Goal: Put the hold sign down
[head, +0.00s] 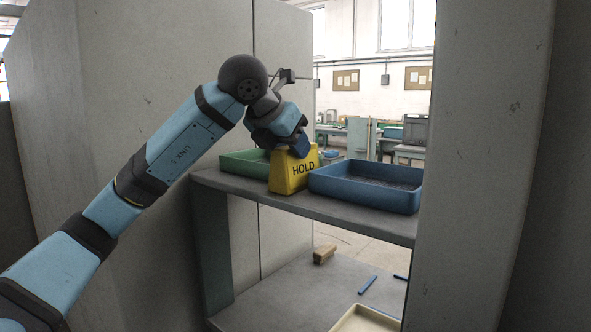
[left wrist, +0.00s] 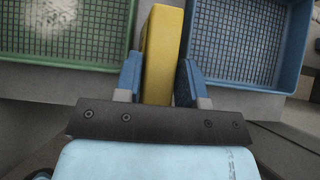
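The yellow hold sign (head: 292,173), a wedge-shaped block with black HOLD lettering, stands upright at the shelf between a green tray and a blue tray. My left gripper (head: 301,146) reaches down onto its top from above. My right gripper is not in view.
The green tray (head: 232,163) is left of the sign and the blue tray (head: 365,203) close on its right, both on the grey shelf (head: 340,213). Grey panels flank the opening. Below lie a wooden block (head: 324,253), blue rods (head: 367,285) and a cream tray (head: 366,321).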

